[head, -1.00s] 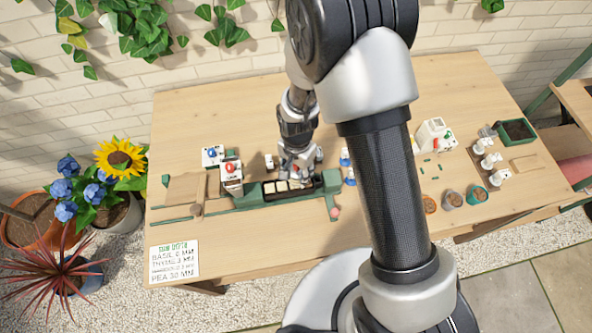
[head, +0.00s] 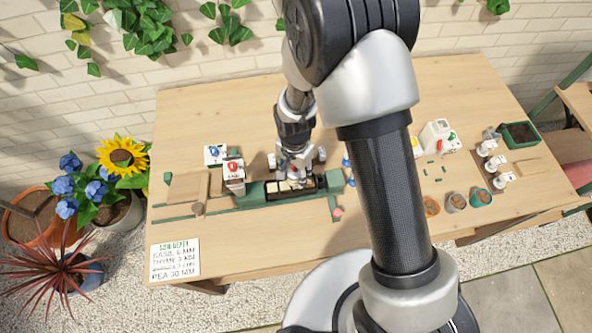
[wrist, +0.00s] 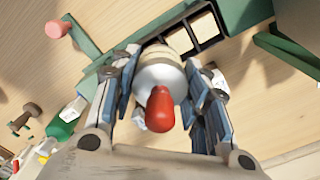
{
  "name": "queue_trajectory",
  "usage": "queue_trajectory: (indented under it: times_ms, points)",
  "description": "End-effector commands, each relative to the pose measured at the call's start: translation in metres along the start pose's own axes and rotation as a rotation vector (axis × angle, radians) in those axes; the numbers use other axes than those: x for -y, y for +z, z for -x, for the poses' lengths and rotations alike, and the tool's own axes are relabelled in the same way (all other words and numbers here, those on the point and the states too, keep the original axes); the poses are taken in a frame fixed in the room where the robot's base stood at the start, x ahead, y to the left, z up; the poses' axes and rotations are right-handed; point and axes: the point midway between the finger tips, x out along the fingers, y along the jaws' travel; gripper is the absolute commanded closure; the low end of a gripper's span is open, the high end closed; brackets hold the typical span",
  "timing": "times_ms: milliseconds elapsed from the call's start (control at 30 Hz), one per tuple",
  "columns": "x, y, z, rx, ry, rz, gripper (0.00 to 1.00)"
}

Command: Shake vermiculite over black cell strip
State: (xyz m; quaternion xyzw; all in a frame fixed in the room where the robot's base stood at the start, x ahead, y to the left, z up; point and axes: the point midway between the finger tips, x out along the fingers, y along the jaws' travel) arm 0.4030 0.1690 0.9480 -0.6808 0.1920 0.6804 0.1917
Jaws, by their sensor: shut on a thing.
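My gripper (head: 292,172) is over the black cell strip (head: 268,193) on the table. In the wrist view my gripper (wrist: 160,80) is shut on a pale, round-bodied shaker (wrist: 158,78) with a red knob facing the camera. The strip also shows in the wrist view (wrist: 192,30), just beyond the shaker, with pale-looking cells between black dividers. My fingers and the shaker hide part of the strip. Whether any vermiculite is falling cannot be seen.
A green holder (head: 252,197) flanks the strip. White containers with a red top (head: 234,173) and a blue top (head: 214,154) stand to its left. Small pots (head: 455,201), white bottles and a green tray (head: 519,135) are at the right. The table's back left is clear.

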Motion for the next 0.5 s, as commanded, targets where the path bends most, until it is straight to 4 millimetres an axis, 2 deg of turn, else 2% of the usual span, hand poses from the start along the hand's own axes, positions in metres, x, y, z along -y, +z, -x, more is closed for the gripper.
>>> queue_trajectory:
  times_ms: [167, 500]
  points:
    - [-0.012, -0.0118, 0.0, 0.0, 0.0, -0.002, 0.75]
    - [-0.0125, -0.0142, 0.0002, -0.001, -0.002, 0.0, 0.75]
